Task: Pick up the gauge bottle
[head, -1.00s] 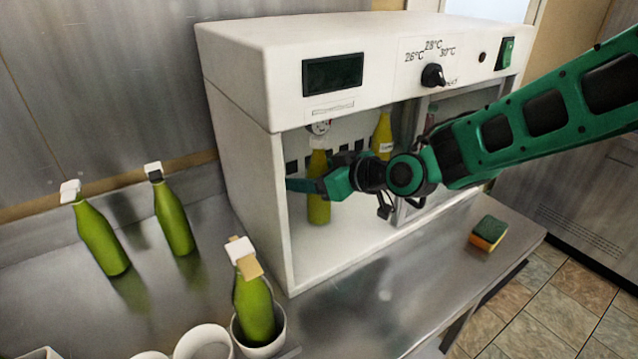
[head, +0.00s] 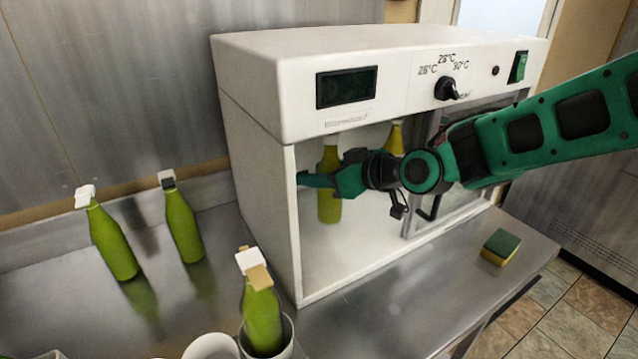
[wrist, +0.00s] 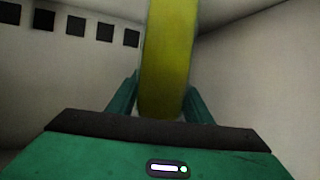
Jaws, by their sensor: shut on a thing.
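The gauge bottle (head: 329,208) is a yellow-green bottle inside the white incubator (head: 258,180), near its left side. Its top is hidden behind the incubator's upper front edge, so its gauge does not show now. My gripper (head: 320,181) reaches in through the open front and is shut on the bottle's body. In the wrist view, the bottle (wrist: 170,50) stands between the two fingers of my gripper (wrist: 160,98). The bottle looks upright and slightly raised off the incubator floor.
A second bottle (head: 395,139) is deeper in the incubator, partly behind my arm. Two green bottles (head: 113,242) (head: 183,226) with clip tops stand on the steel counter at left. Another bottle (head: 262,318) sits in a white cup. A sponge (head: 501,247) lies at right.

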